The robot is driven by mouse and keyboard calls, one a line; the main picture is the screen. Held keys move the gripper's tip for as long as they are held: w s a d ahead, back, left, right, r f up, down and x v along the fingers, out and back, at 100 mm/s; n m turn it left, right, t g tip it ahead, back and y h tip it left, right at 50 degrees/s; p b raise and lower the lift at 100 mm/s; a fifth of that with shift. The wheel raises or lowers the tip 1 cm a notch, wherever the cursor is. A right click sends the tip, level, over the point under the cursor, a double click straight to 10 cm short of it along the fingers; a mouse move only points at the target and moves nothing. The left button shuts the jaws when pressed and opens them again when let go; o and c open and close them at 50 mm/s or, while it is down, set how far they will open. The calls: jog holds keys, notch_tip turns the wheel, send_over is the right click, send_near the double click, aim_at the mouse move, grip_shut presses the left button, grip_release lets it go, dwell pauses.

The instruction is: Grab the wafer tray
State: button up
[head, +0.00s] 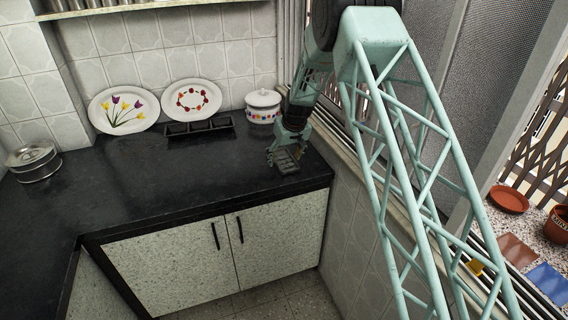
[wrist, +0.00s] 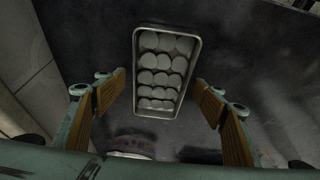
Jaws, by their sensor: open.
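The wafer tray is a narrow metal tray (wrist: 136,72) filled with rows of pale round wafers. In the wrist view it lies on the dark counter at the upper middle. My gripper (wrist: 163,84) is open, with one tan-padded finger left of the tray and one right of it; a gap shows on both sides, and neither finger appears to touch it. In the head view my gripper (head: 284,154) points down close over the counter's right part and mostly hides the tray, so its height above the tray is hard to tell.
A white lidded pot (head: 263,106) stands just behind my gripper. A black compartment rack (head: 200,128) and two decorated plates (head: 124,110) (head: 191,99) are at the back wall. A steel container (head: 34,162) is far left. The window wall is close on the right; the counter's middle is clear.

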aim_at(285, 163)
jog(key=shift+c, duration=0.9)
jog(key=c, duration=0.9)
notch_tip(285, 163, up, 18)
jog(key=p, duration=0.2)
jog(key=shift+p, duration=0.3)
